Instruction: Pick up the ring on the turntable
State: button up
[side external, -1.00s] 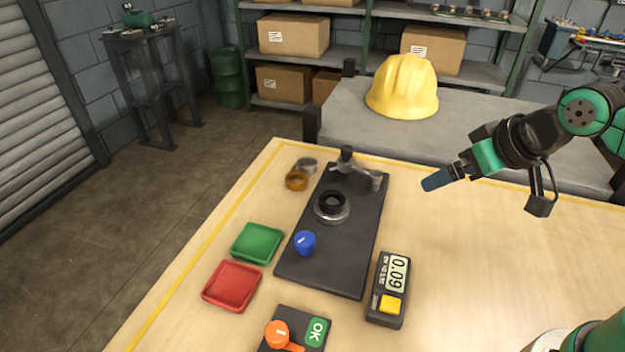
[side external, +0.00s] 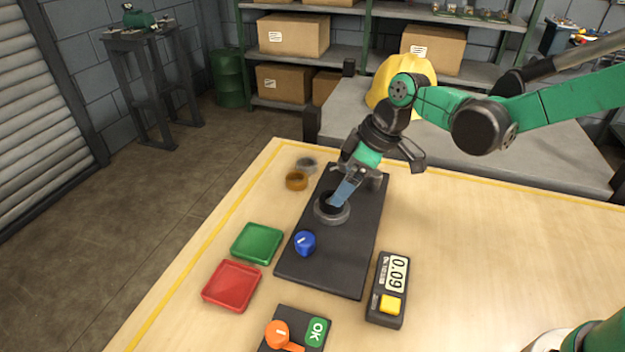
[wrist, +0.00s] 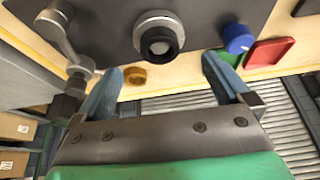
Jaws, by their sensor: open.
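The black ring (side external: 327,205) sits on the round grey turntable (side external: 333,220) on the dark base plate. My gripper (side external: 341,196) hangs just above it and hides part of it in the side view. In the wrist view the ring (wrist: 159,41) shows upper middle on the turntable (wrist: 155,18). My open fingers (wrist: 162,66) lie to the left and right of it and a little lower in the picture, with nothing between them.
A blue knob (side external: 305,242) is on the plate's front. A bronze ring (side external: 296,181) and a grey ring (side external: 307,164) lie beside the plate. Green (side external: 257,243) and red (side external: 231,286) trays stand left.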

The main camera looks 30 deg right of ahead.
aim_at(326, 208)
jog(key=shift+x, duration=2.35)
grip_shut()
jog(key=shift+r, duration=0.1)
